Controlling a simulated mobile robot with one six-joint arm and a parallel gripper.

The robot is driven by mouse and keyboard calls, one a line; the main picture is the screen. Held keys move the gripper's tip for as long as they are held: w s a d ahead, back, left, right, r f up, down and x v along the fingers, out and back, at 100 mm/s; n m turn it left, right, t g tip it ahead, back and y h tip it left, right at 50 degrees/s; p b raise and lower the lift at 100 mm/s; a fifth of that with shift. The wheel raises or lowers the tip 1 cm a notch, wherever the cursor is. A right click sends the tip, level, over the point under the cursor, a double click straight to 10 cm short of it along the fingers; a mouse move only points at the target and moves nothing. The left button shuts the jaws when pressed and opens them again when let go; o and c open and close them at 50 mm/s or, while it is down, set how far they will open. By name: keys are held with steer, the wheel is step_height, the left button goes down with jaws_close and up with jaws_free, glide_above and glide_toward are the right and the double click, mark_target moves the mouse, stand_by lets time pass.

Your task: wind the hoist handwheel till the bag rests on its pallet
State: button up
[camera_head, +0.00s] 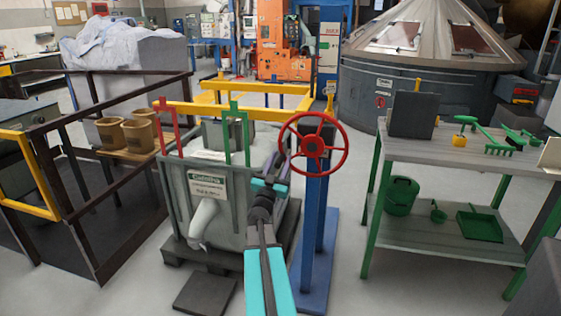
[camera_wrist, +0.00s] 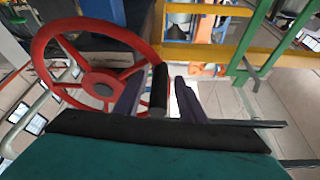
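The red handwheel (camera_head: 341,146) stands on a blue post, left of the green workbench. In the wrist view its rim (camera_wrist: 45,45) fills the left side, and a dark upright handle (camera_wrist: 158,88) stands at the rim's right edge. My gripper (camera_head: 277,168) is at the wheel's lower left. In the wrist view its two purple fingers (camera_wrist: 158,104) are on either side of the handle, with narrow gaps showing; they look open around it. A grey bag-like body (camera_head: 210,160) with a label and spout stands over a dark pallet (camera_head: 180,250); whether it touches is unclear.
The green workbench (camera_head: 450,150) with tools is at right. A brown railing (camera_head: 100,240) and buckets (camera_head: 139,134) are at left. A yellow frame (camera_head: 255,88) stands behind the bag. A flat dark slab (camera_head: 205,294) lies on the floor in front. Floor between post and workbench is clear.

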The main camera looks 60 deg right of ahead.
jaws_close()
steer(key=shift+w+d+r, duration=0.1)
steer(key=shift+w+d, duration=0.05)
steer(key=shift+s, duration=0.2)
